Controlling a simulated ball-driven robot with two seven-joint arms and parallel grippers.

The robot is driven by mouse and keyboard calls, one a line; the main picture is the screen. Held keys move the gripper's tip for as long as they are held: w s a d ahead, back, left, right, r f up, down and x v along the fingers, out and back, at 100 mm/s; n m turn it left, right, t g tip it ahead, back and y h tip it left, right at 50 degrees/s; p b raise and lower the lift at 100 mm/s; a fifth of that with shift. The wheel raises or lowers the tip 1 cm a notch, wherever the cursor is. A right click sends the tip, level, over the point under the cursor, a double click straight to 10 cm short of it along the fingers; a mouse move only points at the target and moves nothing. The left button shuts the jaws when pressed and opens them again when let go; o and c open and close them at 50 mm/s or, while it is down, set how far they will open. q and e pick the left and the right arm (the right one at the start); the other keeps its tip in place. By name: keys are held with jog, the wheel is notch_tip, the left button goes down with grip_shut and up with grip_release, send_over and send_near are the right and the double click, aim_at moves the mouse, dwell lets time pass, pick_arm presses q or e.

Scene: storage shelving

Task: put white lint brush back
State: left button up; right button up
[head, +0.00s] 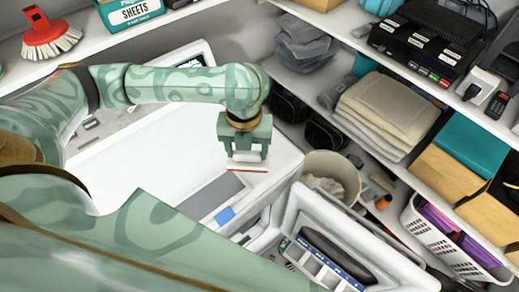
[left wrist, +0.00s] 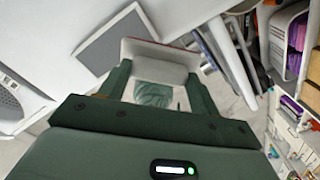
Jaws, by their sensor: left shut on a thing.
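My left gripper (head: 246,150) reaches down from the left over the white surface and is shut on a white thing with a red edge, probably the white lint brush (head: 247,157). In the left wrist view the gripper (left wrist: 160,88) has one finger on each side of the white lint brush (left wrist: 158,65). The red edge is on its far side, and the fingers hide part of it. My right gripper is not in view.
Below the gripper are a grey panel (head: 213,196) and an open white bin (head: 290,215). A beige round bin (head: 331,170) stands to the right. A red brush (head: 48,35) lies top left.

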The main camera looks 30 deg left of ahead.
pick_arm(q)
jog(key=w+a+f+b, duration=0.1)
jog(key=w+a+f, duration=0.1)
jog(key=w+f, duration=0.1)
jog(key=w+a+f+b, duration=0.2)
jog(key=w+a+f, duration=0.1)
jog(key=w, duration=0.1)
jog(key=w+a+f+b, duration=0.1)
jog(key=w+a+f, duration=0.1)
jog(key=w+f, duration=0.2)
jog(key=shift+w+a+b, duration=0.3)
jog(key=shift+b, duration=0.05)
notch_tip(320, 180, down, 3)
jog(key=shift+r+b, duration=0.1)
jog(key=shift+b, duration=0.2)
jog(key=o, duration=1.2)
jog(key=shift+o, duration=0.2)
